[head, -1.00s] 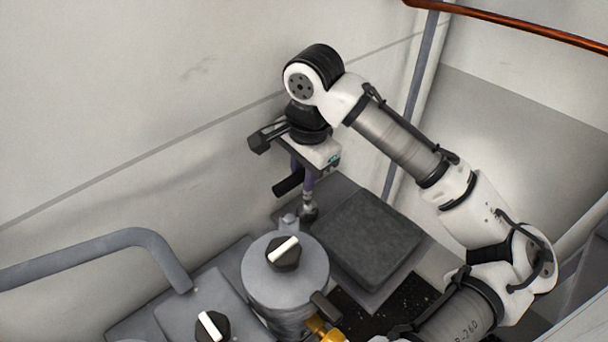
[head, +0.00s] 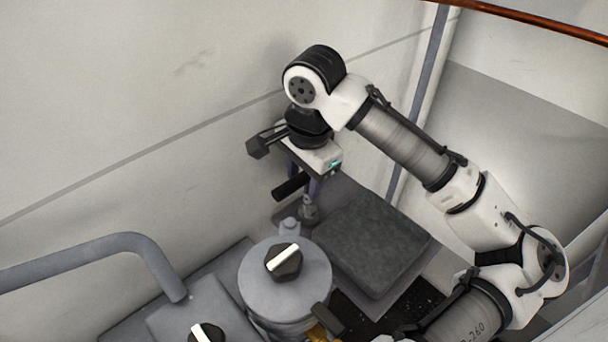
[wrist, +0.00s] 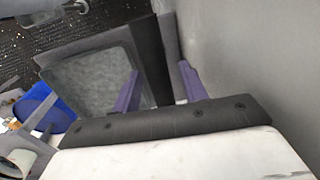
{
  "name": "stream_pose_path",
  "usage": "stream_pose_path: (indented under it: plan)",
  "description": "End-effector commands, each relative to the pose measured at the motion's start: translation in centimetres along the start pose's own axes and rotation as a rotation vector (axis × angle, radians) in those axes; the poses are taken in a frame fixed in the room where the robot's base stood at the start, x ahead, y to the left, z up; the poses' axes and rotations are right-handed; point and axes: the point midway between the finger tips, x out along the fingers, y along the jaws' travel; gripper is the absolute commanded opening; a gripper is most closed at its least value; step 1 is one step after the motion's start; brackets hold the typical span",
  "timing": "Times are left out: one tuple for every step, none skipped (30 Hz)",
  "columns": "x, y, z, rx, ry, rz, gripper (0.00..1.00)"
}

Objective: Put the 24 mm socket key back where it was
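The socket key has a black handle (head: 291,187) and a metallic socket end (head: 308,209) low down beside the grey pad; its shaft is mostly hidden behind a finger. My gripper (head: 306,184), with purple fingers, points down over the key near the wall. In the wrist view, my gripper's fingers (wrist: 158,82) stand apart. The black handle (wrist: 152,60) runs lengthwise between them, with a gap showing on each side. I cannot read the key's size or see clearly what the socket end rests on.
A dark square pad (head: 370,243) lies right of the key. A round grey housing (head: 285,290) with a black and white knob (head: 284,262) stands close in front. A bent grey rail (head: 115,245) is at left. The wall (head: 130,90) is close behind my gripper.

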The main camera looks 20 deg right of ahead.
Motion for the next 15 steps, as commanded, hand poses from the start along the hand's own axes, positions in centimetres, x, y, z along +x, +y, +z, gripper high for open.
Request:
stream_pose_path:
  plan:
    - [0.0,0.0,0.0,0.0,0.0,0.0,0.43]
    - [0.0,0.0,0.0,0.0,0.0,0.0,0.43]
    - [0.0,0.0,0.0,0.0,0.0,0.0,0.43]
    - [-0.1,0.0,0.0,0.0,0.001,0.0,0.43]
    - [-0.3,0.0,0.0,0.0,0.001,0.0,0.43]
    - [-0.6,-0.1,0.0,0.001,0.002,0.0,0.43]
    - [-0.8,-0.1,0.0,0.0,0.002,-0.001,0.43]
    - [-1.1,-0.1,0.0,0.0,0.001,-0.001,0.43]
    - [-1.7,-0.1,0.0,0.0,0.001,-0.002,0.43]
    - [-2.2,-0.1,-0.1,0.001,0.002,-0.003,0.43]
    - [-2.8,-0.1,-0.1,0.001,0.002,-0.002,0.43]
    - [-3.5,-0.1,0.0,0.001,0.002,-0.002,0.43]
    - [-4.1,-0.1,0.0,0.001,0.002,-0.002,0.43]
    - [-4.6,-0.1,0.0,0.0,0.002,-0.002,0.43]
    - [-5.2,-0.1,0.0,0.0,0.001,-0.002,0.43]
